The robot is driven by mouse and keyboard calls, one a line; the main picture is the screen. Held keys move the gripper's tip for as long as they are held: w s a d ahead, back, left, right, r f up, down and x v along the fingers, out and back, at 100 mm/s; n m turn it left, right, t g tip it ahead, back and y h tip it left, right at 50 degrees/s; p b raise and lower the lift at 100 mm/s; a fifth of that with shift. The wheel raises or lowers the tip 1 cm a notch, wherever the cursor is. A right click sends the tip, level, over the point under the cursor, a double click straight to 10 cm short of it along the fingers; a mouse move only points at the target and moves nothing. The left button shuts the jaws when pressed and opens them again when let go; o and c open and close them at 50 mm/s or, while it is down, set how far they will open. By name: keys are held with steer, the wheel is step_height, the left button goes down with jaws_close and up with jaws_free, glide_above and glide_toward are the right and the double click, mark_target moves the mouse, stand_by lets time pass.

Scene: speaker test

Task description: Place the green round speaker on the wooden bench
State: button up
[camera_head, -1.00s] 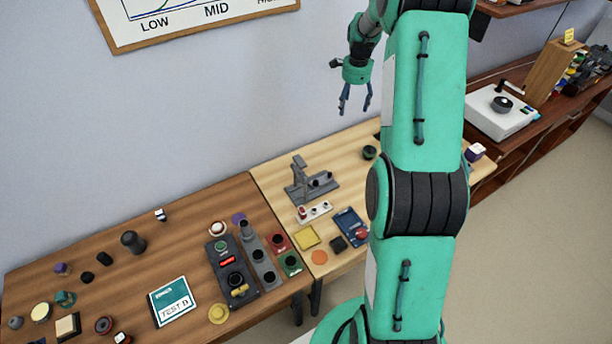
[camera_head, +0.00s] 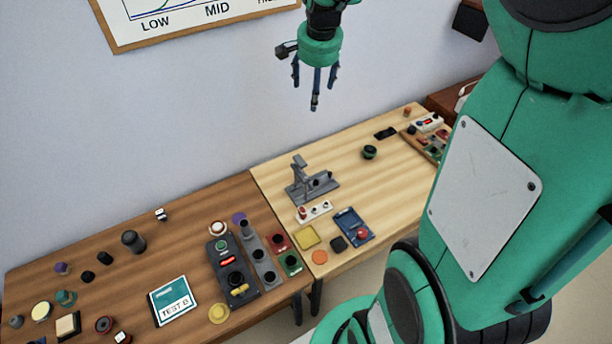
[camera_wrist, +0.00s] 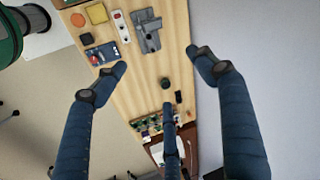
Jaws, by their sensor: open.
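A small dark round piece with a green tint (camera_head: 369,152) sits on the light wooden bench (camera_head: 395,185) towards its back; it also shows in the wrist view (camera_wrist: 165,84). A teal round piece (camera_head: 65,298) sits on the darker brown table (camera_head: 200,200) at the left. I cannot tell for sure which of these is the green round speaker. My gripper (camera_head: 315,90) hangs high above the benches near the wall, fingers pointing down, spread and empty. In the wrist view its three fingers frame the light bench far below.
A grey stand (camera_head: 305,182), a blue box with a red knob (camera_head: 352,225) and a yellow square (camera_head: 306,237) stand on the light bench. A tray of parts (camera_head: 428,148) is at its right. Many small parts crowd the brown table. The light bench's middle right is clear.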

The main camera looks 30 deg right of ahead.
steer(key=s+a+r+n+t, duration=0.1)
steer(key=s+a+r+n, duration=0.15)
steer(key=s+a, duration=0.35)
steer(key=s+a+r+n, duration=0.2)
steer(key=s+a+n, duration=0.1)
steer(key=s+a, duration=0.3)
steer(key=s+a+f+n, duration=0.1)
steer(key=s+a+n, duration=0.2)
steer(key=s, duration=0.4)
steer(key=s+a+f+n+t+y, duration=0.1)
steer(key=s+a+n, duration=0.2)
steer(key=s, duration=0.5)
steer(key=shift+s+a+n+t, duration=0.3)
steer(key=shift+n, duration=0.05)
step_height(320, 180, down, 6)
steer(key=b, duration=0.6)
steer(key=shift+r, duration=0.1)
